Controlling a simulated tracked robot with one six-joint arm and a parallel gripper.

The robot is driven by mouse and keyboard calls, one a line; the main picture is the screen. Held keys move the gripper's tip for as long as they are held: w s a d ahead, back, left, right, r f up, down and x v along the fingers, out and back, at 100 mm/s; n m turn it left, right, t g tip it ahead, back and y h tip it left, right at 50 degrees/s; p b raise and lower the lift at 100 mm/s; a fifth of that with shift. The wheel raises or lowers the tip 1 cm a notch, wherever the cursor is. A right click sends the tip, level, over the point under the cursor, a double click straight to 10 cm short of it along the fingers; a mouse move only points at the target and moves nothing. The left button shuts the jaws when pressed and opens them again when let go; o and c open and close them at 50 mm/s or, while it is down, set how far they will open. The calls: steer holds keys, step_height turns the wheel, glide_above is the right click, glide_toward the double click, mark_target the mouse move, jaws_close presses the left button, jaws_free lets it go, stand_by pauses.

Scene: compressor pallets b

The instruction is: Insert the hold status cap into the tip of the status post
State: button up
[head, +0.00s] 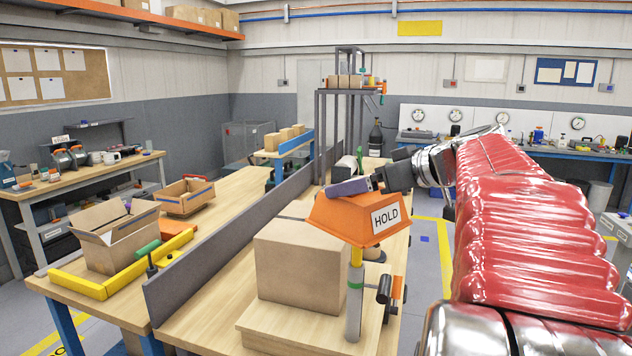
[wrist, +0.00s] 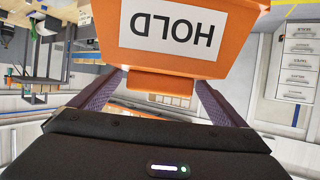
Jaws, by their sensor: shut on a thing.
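The orange hold status cap (head: 345,217) has a white HOLD label and sits over the top of the status post (head: 355,290) in the head view. The post is a grey tube with a yellow upper part. My gripper (head: 349,187) is shut on the cap's top. In the wrist view, the cap (wrist: 250,38) fills the upper middle, and its narrow block is between the fingers of my gripper (wrist: 163,86). The cap hides the post's tip, so I cannot tell whether the tip is inside it.
A cardboard box (head: 300,262) stands on the wooden bench just left of the post. A grey divider (head: 235,240) runs along the bench. A black-handled clamp (head: 384,290) is right of the post. An open carton (head: 118,235) is on the left bench.

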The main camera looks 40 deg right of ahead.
steer(key=shift+f, duration=0.15)
steer(key=o, duration=0.8)
steer(key=shift+c, duration=0.2)
steer(key=shift+s, duration=0.1)
steer(key=v, duration=1.3)
steer(key=shift+s+r, duration=0.2)
steer(key=shift+s, duration=0.05)
